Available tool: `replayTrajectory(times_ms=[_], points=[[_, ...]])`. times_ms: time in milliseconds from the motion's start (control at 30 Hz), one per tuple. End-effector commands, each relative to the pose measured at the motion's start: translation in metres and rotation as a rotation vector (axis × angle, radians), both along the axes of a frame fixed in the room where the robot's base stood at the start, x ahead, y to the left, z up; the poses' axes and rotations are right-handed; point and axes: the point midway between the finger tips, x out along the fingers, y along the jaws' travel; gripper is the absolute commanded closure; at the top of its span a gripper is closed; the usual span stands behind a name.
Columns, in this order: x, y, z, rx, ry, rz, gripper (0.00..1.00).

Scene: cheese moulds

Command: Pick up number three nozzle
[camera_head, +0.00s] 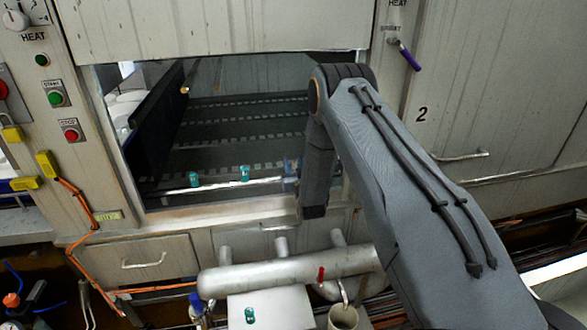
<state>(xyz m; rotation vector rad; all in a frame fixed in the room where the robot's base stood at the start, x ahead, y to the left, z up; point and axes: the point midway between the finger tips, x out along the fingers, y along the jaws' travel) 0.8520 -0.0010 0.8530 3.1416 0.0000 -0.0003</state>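Small teal nozzles show in the head view. One nozzle (194,183) and a second nozzle (244,173) stand on a pale metal bar (219,187) along the front of the cabinet opening. Another teal piece (250,315) sits on a white box below. A bluish, blurred piece (290,169) is at the right end of the bar, close beside my arm. I see no numbers on the nozzles, so I cannot tell which is number three. My arm reaches up from lower right, bends at the elbow and hangs down before the opening. My gripper cannot be made out.
The opening's sill (222,213) runs below the bar. A thick silver pipe (265,276) with short stubs lies lower, above the white box (270,303). Orange hoses (85,210) hang at left. A door (495,90) marked 2 with a handle is at right.

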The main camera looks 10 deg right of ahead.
Motion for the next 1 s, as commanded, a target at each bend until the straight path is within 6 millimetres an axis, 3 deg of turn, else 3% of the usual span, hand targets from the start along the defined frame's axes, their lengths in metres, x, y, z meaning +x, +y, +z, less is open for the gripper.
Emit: replayTrajectory(times_ms=[33, 200, 667, 1000], points=[[0.0, 0.0, 0.0, 0.0, 0.0, 0.0, 0.74], [0.0, 0.0, 0.0, 0.0, 0.0, 0.0, 1.0], [0.001, 0.0, 0.012, 0.0, -0.002, 0.0, 1.0], [0.001, 0.0, 0.058, 0.0, -0.004, 0.0, 1.0]])
